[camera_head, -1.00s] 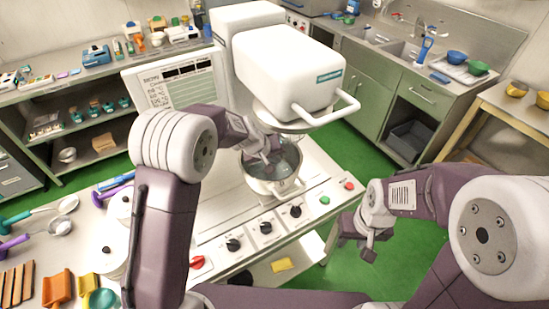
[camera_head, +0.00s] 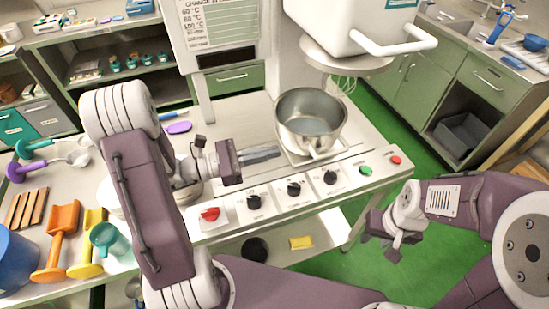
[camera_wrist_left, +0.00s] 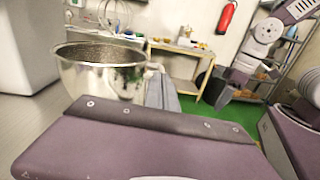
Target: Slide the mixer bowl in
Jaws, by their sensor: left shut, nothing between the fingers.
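The steel mixer bowl (camera_head: 308,132) stands upright on the machine's bed, behind the control panel. A handle shows at its front. The white mixer head (camera_head: 350,25) is above and behind the bowl to the right, with a wire whisk (camera_head: 343,84) hanging behind the bowl's rim. My left gripper (camera_head: 276,153) is shut and empty, just left of the bowl; its fingers point toward it, and I cannot tell if they touch. The bowl (camera_wrist_left: 95,78) also shows in the left wrist view, beyond the gripper body. My right gripper (camera_head: 388,240) hangs right of the counter, its opening unclear.
The panel's red knob (camera_head: 210,214), black knobs and green button (camera_head: 366,170) line the counter's front. A sink counter stands back right. Green floor is open on the right.

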